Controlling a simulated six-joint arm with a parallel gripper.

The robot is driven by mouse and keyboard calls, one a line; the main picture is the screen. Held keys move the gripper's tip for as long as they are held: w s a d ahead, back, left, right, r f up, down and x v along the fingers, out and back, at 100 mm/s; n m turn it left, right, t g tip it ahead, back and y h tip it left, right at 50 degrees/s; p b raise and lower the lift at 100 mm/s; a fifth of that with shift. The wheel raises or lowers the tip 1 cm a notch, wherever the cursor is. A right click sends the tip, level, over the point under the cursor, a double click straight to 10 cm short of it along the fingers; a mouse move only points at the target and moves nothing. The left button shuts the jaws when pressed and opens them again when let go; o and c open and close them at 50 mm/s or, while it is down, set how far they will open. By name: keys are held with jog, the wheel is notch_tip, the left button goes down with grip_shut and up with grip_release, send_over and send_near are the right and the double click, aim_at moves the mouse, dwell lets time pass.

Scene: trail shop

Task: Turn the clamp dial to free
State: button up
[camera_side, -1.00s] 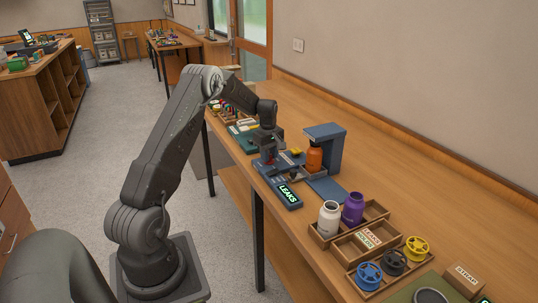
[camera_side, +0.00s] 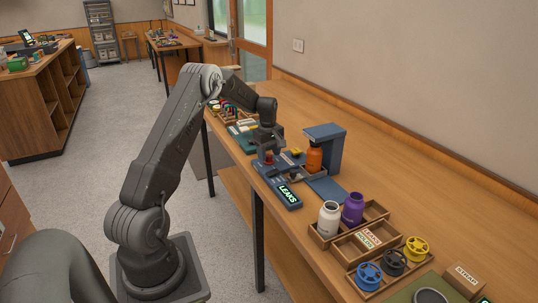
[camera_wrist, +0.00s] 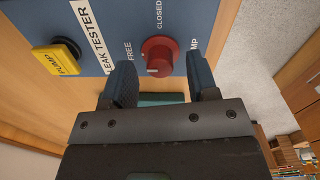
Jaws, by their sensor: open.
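The clamp dial is a round red knob (camera_wrist: 158,55) on the blue leak tester panel (camera_wrist: 100,22) in the wrist view. The words FREE, CLOSED and a partly hidden label ending in MP are printed around it. A pale mark shows on the knob's lower edge, but I cannot tell for sure which setting it points to. My gripper (camera_wrist: 162,80) is open, with one finger to each side of the knob's near edge and no visible contact. In the side view my gripper (camera_side: 267,150) is over the tester, and the small red knob (camera_side: 269,159) shows just below it.
A yellow PUMP button (camera_wrist: 56,58) is on the same panel. In the side view an orange bottle (camera_side: 314,158) stands in the blue tester frame (camera_side: 337,150). A LEAKS display (camera_side: 289,194) is at the front. White (camera_side: 329,219) and purple (camera_side: 352,208) bottles stand in a wooden tray.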

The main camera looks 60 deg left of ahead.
aim_at(269, 156)
notch_tip(269, 156, up, 13)
jog(key=shift+s, duration=0.15)
dwell(0.4)
jog(key=s+d+r+m+t, duration=0.1)
jog(key=s+d+r+m, duration=0.2)
jog(key=d, duration=0.5)
jog(key=s+d+r+m+t+y, duration=0.1)
jog(key=d+r+m, duration=0.3)
jog(key=d, duration=0.4)
jog(key=s+d+r+m+t, duration=0.1)
jog(key=s+d+r+m, duration=0.2)
jog(key=d, duration=0.5)
jog(key=s+d+f+m+t+h, duration=0.1)
jog(key=s+d+f+m+t, duration=0.1)
jog(key=s+d+m, duration=0.7)
jog(key=s+d, duration=0.5)
jog(key=s, duration=0.1)
jog(key=shift+s+f+m, duration=0.25)
jog(key=shift+m, duration=0.15)
